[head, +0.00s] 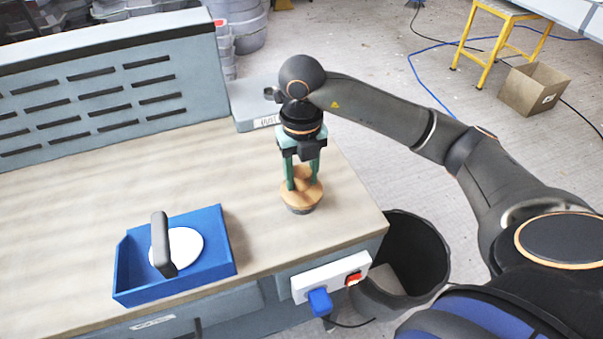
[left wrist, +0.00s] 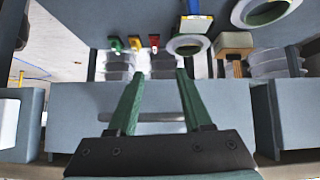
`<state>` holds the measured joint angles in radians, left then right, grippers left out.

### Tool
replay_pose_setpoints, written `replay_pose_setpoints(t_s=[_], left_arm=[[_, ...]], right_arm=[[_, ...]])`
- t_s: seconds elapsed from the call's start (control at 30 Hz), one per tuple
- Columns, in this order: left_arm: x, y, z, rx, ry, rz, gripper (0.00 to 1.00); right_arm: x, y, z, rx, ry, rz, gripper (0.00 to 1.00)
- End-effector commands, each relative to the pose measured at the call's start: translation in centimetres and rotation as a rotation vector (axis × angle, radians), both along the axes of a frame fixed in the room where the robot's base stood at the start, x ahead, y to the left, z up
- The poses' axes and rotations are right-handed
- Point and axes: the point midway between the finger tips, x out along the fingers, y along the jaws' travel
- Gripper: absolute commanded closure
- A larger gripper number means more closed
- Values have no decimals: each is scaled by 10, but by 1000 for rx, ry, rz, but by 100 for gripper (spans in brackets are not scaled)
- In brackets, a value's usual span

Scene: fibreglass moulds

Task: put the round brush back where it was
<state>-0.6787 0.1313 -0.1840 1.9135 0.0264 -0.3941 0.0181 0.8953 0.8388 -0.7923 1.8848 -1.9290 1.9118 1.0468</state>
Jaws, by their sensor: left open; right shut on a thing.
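The round brush (head: 301,198) has a wooden disc top with a knob and a dark underside. It is upright at the right part of the wooden bench top (head: 70,200). My right gripper (head: 303,182) points down from above and is shut on the brush's knob with its green fingers. I cannot tell whether the brush touches the bench or hangs just above it. My left gripper shows in the left wrist view (left wrist: 160,74), open and empty, away from the brush. My left arm is not in the head view.
A blue tray (head: 222,262) holds a white disc (head: 188,246) and a dark grey bar-like thing (head: 160,245). A slotted grey panel (head: 90,95) stands behind. A dark bin (head: 420,250) is off the bench's right end. Tape rolls (left wrist: 188,45) show in the left wrist view.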

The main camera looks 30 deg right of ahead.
Motion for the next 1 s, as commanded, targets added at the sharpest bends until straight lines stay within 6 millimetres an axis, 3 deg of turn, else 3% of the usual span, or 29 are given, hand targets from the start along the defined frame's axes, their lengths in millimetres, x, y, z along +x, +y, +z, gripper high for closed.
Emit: replay_pose_setpoints(t_s=[0.13,0.17,0.4,0.77,1.0], left_arm=[[0,0,-4,0,-1,0,50],[0,0,-3,0,-1,0,50],[0,0,-2,0,-1,0,50],[0,0,2,0,-1,0,50],[1,0,1,0,-2,0,50]], right_arm=[[0,0,-5,0,0,0,99],[0,0,-3,0,0,0,51],[0,0,-3,0,0,0,24],[0,0,4,1,-1,0,24],[1,0,51,0,-7,1,24]])
